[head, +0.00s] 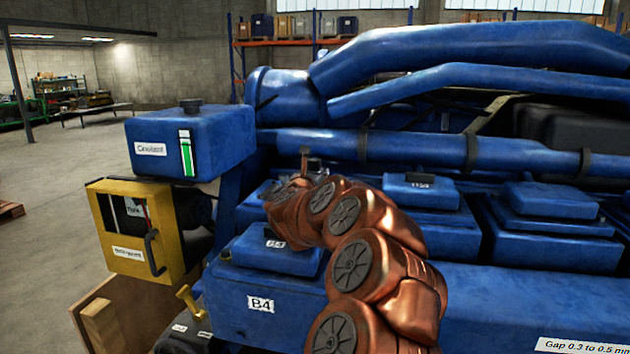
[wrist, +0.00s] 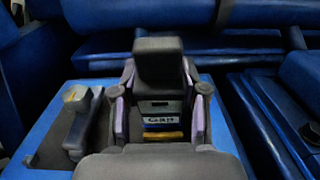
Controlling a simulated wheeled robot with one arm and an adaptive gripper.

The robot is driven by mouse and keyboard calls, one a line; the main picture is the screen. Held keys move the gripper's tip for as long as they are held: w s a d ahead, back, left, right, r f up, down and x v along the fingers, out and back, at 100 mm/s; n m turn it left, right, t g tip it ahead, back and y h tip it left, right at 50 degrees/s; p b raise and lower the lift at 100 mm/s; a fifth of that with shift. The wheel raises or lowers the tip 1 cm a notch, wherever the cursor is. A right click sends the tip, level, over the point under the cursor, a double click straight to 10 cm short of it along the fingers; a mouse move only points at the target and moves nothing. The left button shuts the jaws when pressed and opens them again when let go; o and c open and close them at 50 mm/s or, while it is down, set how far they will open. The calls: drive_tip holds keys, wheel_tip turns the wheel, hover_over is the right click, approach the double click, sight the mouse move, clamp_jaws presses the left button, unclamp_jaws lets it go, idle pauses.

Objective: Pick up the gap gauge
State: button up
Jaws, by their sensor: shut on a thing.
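The gap gauge (wrist: 162,121) is a small dark piece marked "Gap", with blue and yellow bands, in the middle of the wrist view. My gripper (wrist: 160,108) has a finger on each side of it and is shut on it. The gauge is over or on a blue engine surface; I cannot tell whether it touches. In the head view my copper-coloured arm reaches over the engine and hides the gauge and most of the gripper.
A dark fitting with a beige top (wrist: 76,97) stands left of the gripper. Blue covers (head: 420,192) and thick blue pipes (head: 420,150) lie close around and behind my arm. A coolant tank (head: 190,143) and a yellow box (head: 130,230) are at the left.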

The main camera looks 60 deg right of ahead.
clamp_jaws()
